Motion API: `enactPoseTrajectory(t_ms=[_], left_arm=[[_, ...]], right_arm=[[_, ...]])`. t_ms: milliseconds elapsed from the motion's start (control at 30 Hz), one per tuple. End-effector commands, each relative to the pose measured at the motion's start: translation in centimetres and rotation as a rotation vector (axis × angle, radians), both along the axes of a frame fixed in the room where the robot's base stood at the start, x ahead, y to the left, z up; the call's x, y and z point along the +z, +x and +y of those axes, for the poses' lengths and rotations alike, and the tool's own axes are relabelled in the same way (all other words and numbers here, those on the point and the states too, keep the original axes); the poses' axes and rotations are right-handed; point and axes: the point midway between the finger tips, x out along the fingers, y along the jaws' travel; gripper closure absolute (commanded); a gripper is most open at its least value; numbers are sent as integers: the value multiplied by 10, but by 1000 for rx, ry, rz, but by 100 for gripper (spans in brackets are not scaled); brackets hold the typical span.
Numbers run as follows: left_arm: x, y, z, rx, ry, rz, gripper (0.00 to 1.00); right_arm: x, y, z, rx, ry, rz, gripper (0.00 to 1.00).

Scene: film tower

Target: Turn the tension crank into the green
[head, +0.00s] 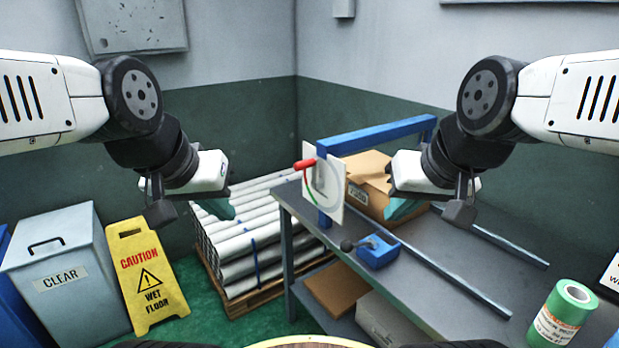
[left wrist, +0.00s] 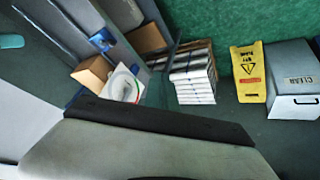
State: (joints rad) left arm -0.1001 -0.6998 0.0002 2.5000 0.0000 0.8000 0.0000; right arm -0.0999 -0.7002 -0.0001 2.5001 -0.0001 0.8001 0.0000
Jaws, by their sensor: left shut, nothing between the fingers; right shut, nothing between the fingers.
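The tension crank has a red handle (head: 305,164) at the upper left of a white dial plate (head: 334,187). The plate stands on a blue frame (head: 375,134) at the left end of the grey bench. A red and a green mark show on the plate; the exact pointer position is too small to tell. The dial plate also shows small in the left wrist view (left wrist: 119,92). My left gripper (head: 224,209) is shut and empty, left of the crank and apart from it. My right gripper (head: 402,209) is shut and empty, right of the plate, over the bench.
A cardboard box (head: 372,200) sits behind the plate. A blue block with a black-knobbed lever (head: 378,250) is on the bench (head: 470,262), with rails and a green roll (head: 563,312). Wrapped tubes (head: 255,240), a yellow wet-floor sign (head: 147,275) and a grey bin (head: 65,275) stand left.

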Motion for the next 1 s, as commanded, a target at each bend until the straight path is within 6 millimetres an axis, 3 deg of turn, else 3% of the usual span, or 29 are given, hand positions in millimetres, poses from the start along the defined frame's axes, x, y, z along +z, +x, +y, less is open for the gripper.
enactPoseTrajectory(t_ms=[33, 233, 467, 600, 733, 867, 1000], left_arm=[[0, 0, 0, 0, 0, 0, 94], [-11, 5, -16, 66, -114, 116, 57], [-33, 34, -78, 340, -545, 526, 57], [-36, 70, -111, 545, -843, 782, 57], [-35, 120, -128, 739, -1132, 1004, 57], [-41, 180, -126, 936, -1435, 1204, 57], [-56, 242, -104, 1111, -1735, 1360, 57]], right_arm=[[0, 0, 0, 0, 0, 0, 100], [0, 0, 0, 0, 0, 0, 100], [0, 0, 0, 0, 0, 0, 100], [0, 0, 0, 0, 0, 0, 100], [0, 0, 0, 0, 0, 0, 100], [0, 0, 0, 0, 0, 0, 100], [0, 0, 0, 0, 0, 0, 100]])
